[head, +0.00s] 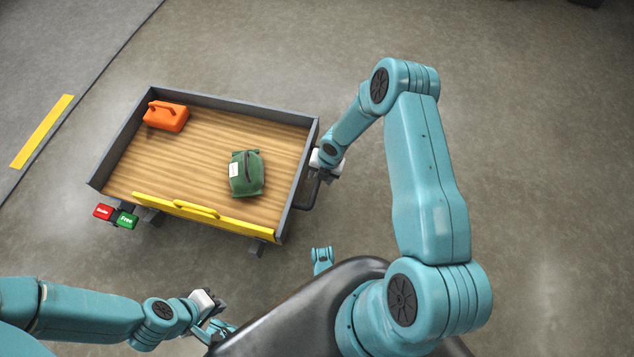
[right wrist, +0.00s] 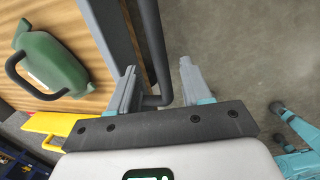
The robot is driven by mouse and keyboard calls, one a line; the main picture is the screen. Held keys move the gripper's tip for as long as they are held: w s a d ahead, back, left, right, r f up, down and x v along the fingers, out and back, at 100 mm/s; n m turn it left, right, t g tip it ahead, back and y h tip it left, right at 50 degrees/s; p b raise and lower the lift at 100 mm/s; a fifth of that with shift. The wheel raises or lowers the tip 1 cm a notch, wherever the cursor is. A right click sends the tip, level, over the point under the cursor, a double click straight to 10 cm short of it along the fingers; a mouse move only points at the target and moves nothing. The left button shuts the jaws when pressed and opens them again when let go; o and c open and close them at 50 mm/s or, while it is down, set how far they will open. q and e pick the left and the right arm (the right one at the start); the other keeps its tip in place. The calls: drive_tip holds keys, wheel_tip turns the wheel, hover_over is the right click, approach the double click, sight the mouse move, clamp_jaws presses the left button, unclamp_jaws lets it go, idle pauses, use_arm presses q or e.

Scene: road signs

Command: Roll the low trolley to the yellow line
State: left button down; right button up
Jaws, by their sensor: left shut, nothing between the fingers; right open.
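The low trolley (head: 211,100) has a wooden deck, grey side walls and a yellow front board. It stands left of centre in the head view. The yellow line (head: 41,131) is on the floor at far left, apart from the trolley. A dark push handle (head: 311,194) is on its right side; the bar also shows in the right wrist view (right wrist: 153,45). My right gripper (head: 325,176) is open at the handle, with the bar between its fingers (right wrist: 158,88). My left gripper (head: 220,308) is shut and empty, low in the head view, away from the trolley.
On the deck are an orange can (head: 166,117) and a green bag-like container (head: 246,174). A red pedal (head: 103,212) and a green pedal marked Free (head: 126,221) stick out at the trolley's front left corner. The floor between trolley and line looks clear.

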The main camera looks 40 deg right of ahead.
drive_tip(key=f, duration=0.2)
drive_tip(key=w+f+b, duration=0.1)
drive_tip(key=f, duration=0.1)
drive_tip(key=shift+a, duration=0.3)
clamp_jaws()
